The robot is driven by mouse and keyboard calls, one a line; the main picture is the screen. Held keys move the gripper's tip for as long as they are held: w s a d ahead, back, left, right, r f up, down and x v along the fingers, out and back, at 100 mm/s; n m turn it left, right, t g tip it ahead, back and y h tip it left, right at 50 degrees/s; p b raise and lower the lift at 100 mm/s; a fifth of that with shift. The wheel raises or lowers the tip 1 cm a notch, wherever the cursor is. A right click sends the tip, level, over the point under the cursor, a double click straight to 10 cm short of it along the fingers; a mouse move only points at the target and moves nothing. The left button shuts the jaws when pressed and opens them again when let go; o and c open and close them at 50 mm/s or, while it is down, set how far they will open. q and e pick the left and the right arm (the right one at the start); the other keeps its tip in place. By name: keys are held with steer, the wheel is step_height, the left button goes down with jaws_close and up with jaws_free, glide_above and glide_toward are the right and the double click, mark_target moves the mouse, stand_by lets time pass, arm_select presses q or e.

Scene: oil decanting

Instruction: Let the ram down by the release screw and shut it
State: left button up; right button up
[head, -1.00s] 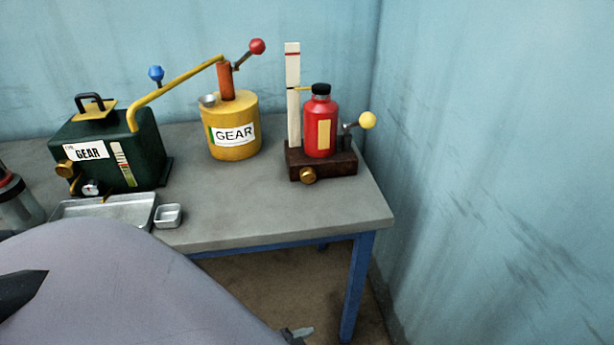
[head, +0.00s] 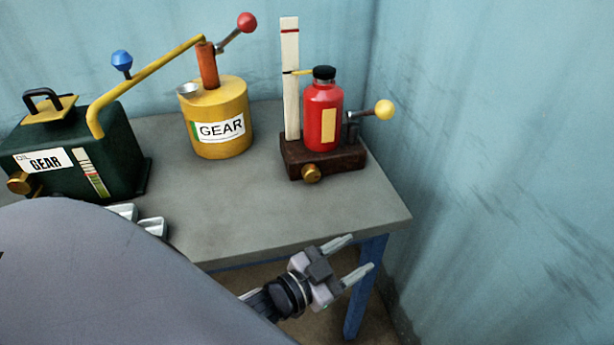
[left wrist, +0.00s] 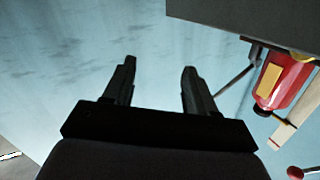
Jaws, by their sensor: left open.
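The red bottle jack (head: 322,118) stands upright on a dark brown base (head: 325,162) near the right end of the bench. A brass release screw (head: 311,173) is at the front of the base. A lever with a yellow knob (head: 384,109) is at its right. A white upright scale (head: 290,80) with a red mark stands at its left, and a yellow pointer lies by the black top (head: 324,72). My left gripper (head: 354,258) is open and empty, in front of and below the release screw by the bench edge. The left wrist view shows its fingers (left wrist: 157,85) apart. The right gripper is not seen.
A yellow GEAR can (head: 219,118) with a red-knobbed pump handle stands left of the jack. A dark green GEAR tank (head: 75,150) is farther left. Small metal trays (head: 153,227) sit at the front edge. The bench top (head: 240,200) before the jack is clear. A wall (head: 510,170) closes the right side.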

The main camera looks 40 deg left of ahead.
mark_target(312, 175)
arm_select(q)
steer(key=w+d+r+m+g+h+b, duration=0.2)
steer(key=d+r+m+g+h+b, duration=0.3)
steer(key=d+r+m+g+h, duration=0.7)
steer(key=w+a+f+m+g+y+b, duration=0.2)
steer(key=a+f+m+y+b, duration=0.2)
steer(key=a+f+m+y, duration=0.45)
steer(key=w+a+y+b, duration=0.1)
steer(key=w+a+y, duration=0.1)
steer(key=a, duration=0.2)
steer(key=w+a+t+y+b, duration=0.1)
steer(key=a+y, duration=0.1)
steer(key=a, duration=0.2)
steer(key=w+a+m+t+y+b, duration=0.1)
steer(key=w+a+y, duration=0.1)
steer(key=a, duration=0.2)
steer(key=shift+w+f+y, duration=0.25)
steer(key=shift+w, duration=0.05)
steer(key=w+a+r+n+t+y+b, duration=0.1)
steer(key=a+r+n+y, duration=0.25)
steer(key=a, duration=0.55)
steer(key=shift+m+y, duration=0.3)
steer(key=shift+y, duration=0.05)
steer(key=shift+w+x, duration=0.1)
steer(key=shift+x, duration=1.65)
steer(key=shift+w+x, duration=0.15)
steer(key=shift+x, duration=1.6)
steer(key=shift+r, duration=0.15)
